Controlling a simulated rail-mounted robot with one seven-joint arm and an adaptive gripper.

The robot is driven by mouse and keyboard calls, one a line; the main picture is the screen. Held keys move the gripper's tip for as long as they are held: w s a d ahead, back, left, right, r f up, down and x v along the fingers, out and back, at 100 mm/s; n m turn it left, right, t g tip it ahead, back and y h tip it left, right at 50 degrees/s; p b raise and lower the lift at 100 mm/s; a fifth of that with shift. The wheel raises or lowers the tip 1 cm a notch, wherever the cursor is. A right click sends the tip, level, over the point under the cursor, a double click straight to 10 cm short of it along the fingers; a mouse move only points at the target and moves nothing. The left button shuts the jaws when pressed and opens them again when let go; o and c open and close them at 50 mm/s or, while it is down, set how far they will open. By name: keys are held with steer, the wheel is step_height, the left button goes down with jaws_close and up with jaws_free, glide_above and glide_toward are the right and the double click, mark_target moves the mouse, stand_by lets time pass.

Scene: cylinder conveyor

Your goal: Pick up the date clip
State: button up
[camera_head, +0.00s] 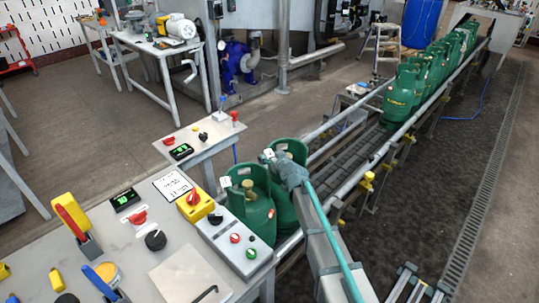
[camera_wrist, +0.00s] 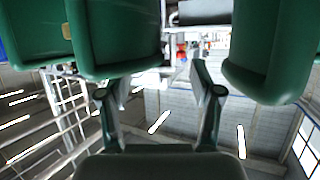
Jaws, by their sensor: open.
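I cannot pick out the date clip for certain. A small white tag (camera_head: 226,182) shows at the collar of the nearest green cylinder (camera_head: 262,213) in the head view. A pale piece (camera_head: 268,154) shows at the second green cylinder (camera_head: 292,149), but I cannot tell whether it is a clip or part of my gripper. My gripper is by the tops of these two cylinders, partly hidden by my arm in the head view. In the wrist view my gripper (camera_wrist: 160,78) is open, with nothing between its fingers. Green cylinder bodies (camera_wrist: 115,38) show beyond the fingers, cut by the top edge.
A conveyor (camera_head: 357,147) with metal side rails runs to the back right, carrying a row of green cylinders (camera_head: 403,92). A control desk (camera_head: 65,240) with buttons and levers fills the lower left. A small table (camera_head: 205,150) with a display stands left of the cylinders.

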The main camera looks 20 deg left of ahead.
mark_target(271, 155)
steer(key=p+x, duration=0.1)
steer(key=x, duration=0.3)
steer(key=c, duration=1)
steer(key=shift+r, duration=0.1)
